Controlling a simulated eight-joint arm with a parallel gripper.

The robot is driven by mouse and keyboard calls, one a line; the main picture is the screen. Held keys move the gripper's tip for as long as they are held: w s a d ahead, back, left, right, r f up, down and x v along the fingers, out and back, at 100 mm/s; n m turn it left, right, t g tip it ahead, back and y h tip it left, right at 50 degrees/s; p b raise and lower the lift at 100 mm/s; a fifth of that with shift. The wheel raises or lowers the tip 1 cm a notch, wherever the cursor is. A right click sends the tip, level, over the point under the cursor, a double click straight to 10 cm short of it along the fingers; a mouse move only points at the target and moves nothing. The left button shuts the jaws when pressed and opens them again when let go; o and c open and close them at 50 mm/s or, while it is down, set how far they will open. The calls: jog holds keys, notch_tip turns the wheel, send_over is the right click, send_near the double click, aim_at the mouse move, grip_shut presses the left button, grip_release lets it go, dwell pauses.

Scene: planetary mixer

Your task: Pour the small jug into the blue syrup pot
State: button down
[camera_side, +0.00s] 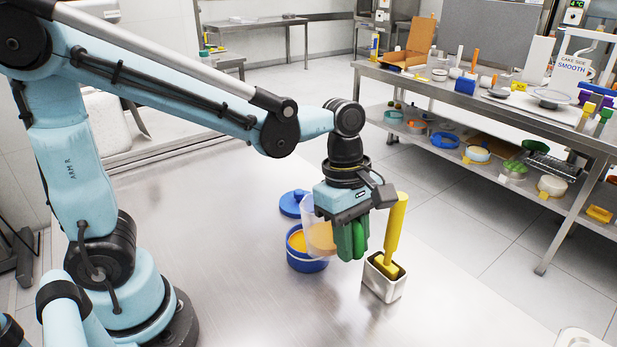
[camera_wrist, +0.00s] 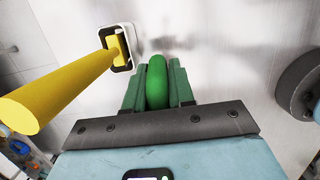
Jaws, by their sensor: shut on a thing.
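My gripper (camera_side: 352,238) is shut on the green handle of the small jug (camera_side: 318,237). The jug is clear with an orange filling, and my gripper hides part of it. It looks slightly tilted in the side view. The blue syrup pot (camera_side: 308,265) stands open on the steel table, with orange syrup inside. The jug overlaps the pot's right side in the picture; I cannot tell whether it is directly above it. In the wrist view, the green handle (camera_wrist: 156,82) sits between my gripper's jaws (camera_wrist: 157,80), and the jug body and pot are hidden.
A steel holder (camera_side: 384,287) with a yellow-handled tool (camera_side: 396,225) stands close right of my gripper. A blue lid (camera_side: 291,205) lies behind the pot. The table's front (camera_side: 250,300) is clear. A loaded side bench (camera_side: 500,105) stands well back on the right.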

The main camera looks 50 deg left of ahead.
jog(key=shift+a+f+y, duration=0.25)
jog(key=shift+f+y, duration=0.7)
jog(key=shift+y, duration=0.25)
jog(key=shift+r, duration=0.1)
jog(key=shift+r, duration=1.9)
